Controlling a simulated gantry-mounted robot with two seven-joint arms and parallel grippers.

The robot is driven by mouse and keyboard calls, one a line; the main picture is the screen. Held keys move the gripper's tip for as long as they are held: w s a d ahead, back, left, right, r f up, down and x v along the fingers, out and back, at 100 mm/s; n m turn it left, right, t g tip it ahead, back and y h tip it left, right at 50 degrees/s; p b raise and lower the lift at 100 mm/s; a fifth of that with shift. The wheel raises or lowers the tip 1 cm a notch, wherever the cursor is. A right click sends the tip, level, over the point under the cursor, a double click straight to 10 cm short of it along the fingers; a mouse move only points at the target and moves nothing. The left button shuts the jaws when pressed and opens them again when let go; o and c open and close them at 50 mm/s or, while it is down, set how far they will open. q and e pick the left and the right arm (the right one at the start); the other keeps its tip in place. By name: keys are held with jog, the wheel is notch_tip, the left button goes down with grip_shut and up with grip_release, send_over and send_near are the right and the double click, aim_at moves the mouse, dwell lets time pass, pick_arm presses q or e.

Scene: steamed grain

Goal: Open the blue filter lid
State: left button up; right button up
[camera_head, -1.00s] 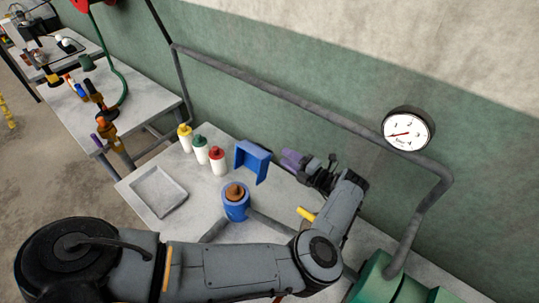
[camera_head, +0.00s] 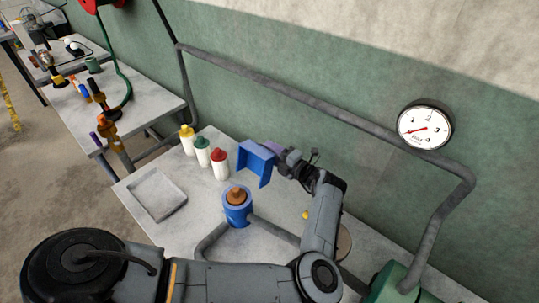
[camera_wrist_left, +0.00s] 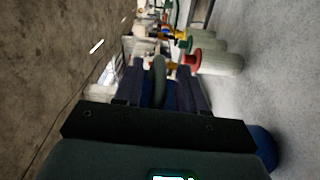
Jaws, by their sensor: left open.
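A blue round housing (camera_head: 236,214) with a brown-orange knobbed piece (camera_head: 237,196) in its top stands on the table. Behind it is a blue angular, box-like piece (camera_head: 256,163); I cannot tell whether this is the filter lid. My left gripper (camera_head: 284,157), with purple fingers, is open right beside this piece's right side and overlaps its edge in the head view; contact is unclear. In the left wrist view the gripper's dark blue fingers (camera_wrist_left: 160,82) stand apart, with a blurred grey-green shape between them. A blue rounded part (camera_wrist_left: 262,146) shows at lower right. My right gripper is not in view.
White bottles with yellow (camera_head: 188,142), green (camera_head: 203,153) and red (camera_head: 219,164) caps stand left of the blue piece. A shallow grey tray (camera_head: 158,195) lies at the table's left. A pipe and a gauge (camera_head: 424,127) are along the wall.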

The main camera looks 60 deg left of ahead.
pick_arm(q)
jog(key=shift+s+a, duration=0.2)
jog(key=shift+a, duration=0.35)
jog(key=shift+c, duration=0.3)
grip_shut()
jog(key=shift+f, duration=0.1)
